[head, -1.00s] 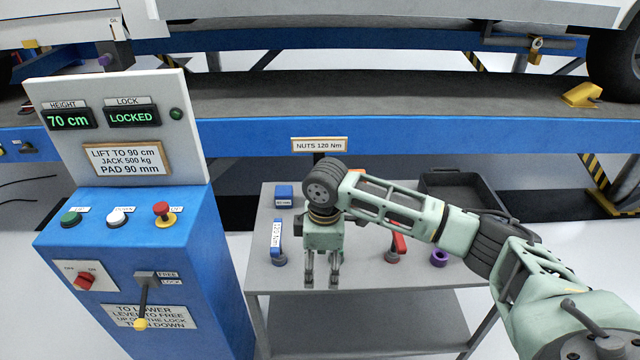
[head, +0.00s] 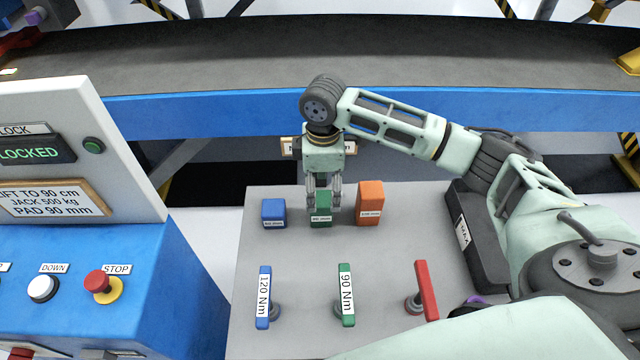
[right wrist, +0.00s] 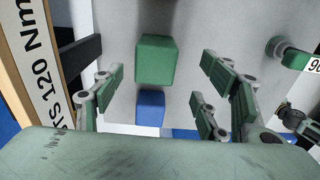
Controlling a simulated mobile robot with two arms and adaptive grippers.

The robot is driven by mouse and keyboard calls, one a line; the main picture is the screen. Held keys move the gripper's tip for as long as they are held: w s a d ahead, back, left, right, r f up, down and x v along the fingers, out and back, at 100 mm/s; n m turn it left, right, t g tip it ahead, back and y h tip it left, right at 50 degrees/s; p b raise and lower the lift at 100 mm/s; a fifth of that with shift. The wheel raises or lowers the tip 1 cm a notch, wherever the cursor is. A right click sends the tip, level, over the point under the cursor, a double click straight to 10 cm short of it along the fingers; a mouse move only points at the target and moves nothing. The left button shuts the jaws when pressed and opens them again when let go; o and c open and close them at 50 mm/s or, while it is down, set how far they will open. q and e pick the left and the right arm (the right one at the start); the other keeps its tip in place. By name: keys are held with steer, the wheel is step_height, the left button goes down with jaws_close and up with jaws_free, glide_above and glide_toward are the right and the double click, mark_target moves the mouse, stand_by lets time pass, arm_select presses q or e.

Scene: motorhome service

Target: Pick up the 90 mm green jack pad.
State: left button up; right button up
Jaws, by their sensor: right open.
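The green jack pad (head: 321,209) stands upright in the back row on the grey table, between a blue pad (head: 273,212) and a taller orange pad (head: 370,203). Its label is small but seems to read 90 mm. My right gripper (head: 322,196) points down at the green pad, with its fingers around the pad's upper part in the head view. In the right wrist view, the green pad (right wrist: 156,62) shows between the open, spread fingers (right wrist: 160,92), with no contact visible. The blue pad (right wrist: 150,108) is beyond it. My left gripper is not in view.
Blue (head: 264,296), green (head: 346,294) and red (head: 426,290) torque tools stand in the table's front row. A black bin (head: 470,235) is at the right, partly behind my arm. The blue control console (head: 150,290) stands left; the blue lift beam (head: 220,112) runs behind.

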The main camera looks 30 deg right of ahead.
mark_target(321, 198)
steer(key=shift+w+d, duration=0.15)
steer(key=shift+w, duration=0.1)
steer(key=shift+f, duration=0.3)
steer(key=shift+s+f, duration=0.2)
steer(key=shift+f, duration=0.6)
steer(key=shift+f+p, duration=0.35)
steer(key=shift+p, duration=0.1)
steer(key=f, duration=0.2)
steer(key=f+p, duration=0.1)
steer(key=shift+w+f, duration=0.25)
steer(key=shift+f, duration=0.5)
steer(key=c, duration=1)
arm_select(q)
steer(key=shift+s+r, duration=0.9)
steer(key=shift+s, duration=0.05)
arm_select(e)
steer(key=c, duration=0.4)
